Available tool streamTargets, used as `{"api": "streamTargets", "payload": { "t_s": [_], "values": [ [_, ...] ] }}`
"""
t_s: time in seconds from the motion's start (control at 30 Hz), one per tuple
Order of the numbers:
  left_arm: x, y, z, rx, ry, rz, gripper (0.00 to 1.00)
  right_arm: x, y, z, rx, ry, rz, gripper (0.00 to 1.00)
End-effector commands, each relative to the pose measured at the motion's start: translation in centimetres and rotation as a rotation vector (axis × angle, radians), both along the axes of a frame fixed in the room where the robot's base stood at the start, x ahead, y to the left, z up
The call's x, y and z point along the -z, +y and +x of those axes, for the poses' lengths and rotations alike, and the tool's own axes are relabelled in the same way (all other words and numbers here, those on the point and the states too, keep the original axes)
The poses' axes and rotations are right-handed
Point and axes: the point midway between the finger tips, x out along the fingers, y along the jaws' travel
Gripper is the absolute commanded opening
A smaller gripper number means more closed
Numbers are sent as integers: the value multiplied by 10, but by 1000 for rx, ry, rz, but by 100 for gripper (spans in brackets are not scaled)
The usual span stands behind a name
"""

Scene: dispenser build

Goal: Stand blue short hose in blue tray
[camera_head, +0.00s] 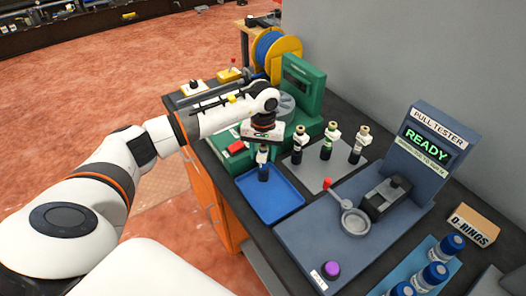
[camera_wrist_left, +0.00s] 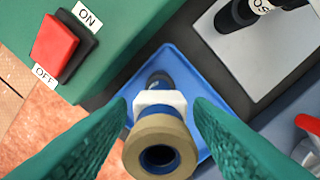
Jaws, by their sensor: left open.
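The blue short hose (camera_head: 263,171) is dark with a pale collar and a tan open top end. It stands upright in the left part of the blue tray (camera_head: 281,206). My left gripper (camera_head: 262,146) is right over its top. In the left wrist view the hose (camera_wrist_left: 158,107) sits between the two teal fingers, with gaps on both sides, so the jaws are open. The tray (camera_wrist_left: 178,62) shows beneath it. The hose's foot is partly hidden by its own top. My right gripper is out of view.
A green machine (camera_head: 304,88) with a red switch (camera_head: 236,147) stands behind the tray. Several similar hoses stand on a grey plate (camera_head: 312,179) to the right. The pull tester (camera_head: 418,150) and blue-capped bottles (camera_head: 434,274) are further right. The tray's front part is clear.

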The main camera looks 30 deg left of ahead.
Motion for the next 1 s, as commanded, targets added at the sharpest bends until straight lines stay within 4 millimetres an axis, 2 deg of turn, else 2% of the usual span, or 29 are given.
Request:
{"api": "streamTargets", "payload": {
  "t_s": [0.13, 0.23, 0.5, 0.7, 0.8, 1.0],
  "values": [
    [-5, 0, 0, 0, 1, 0, 47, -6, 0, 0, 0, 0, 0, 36],
    [-15, 0, 1, 1, -4, 0, 47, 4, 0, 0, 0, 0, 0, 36],
    [-73, 0, 1, 0, -6, 0, 47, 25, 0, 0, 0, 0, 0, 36],
    [-108, 0, 1, 0, -4, -1, 47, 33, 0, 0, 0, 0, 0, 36],
    [-117, 0, 1, -1, -2, 0, 47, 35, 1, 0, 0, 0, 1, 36],
    [-123, 0, 0, 0, 1, 0, 47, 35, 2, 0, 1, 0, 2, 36]
  ]
}}
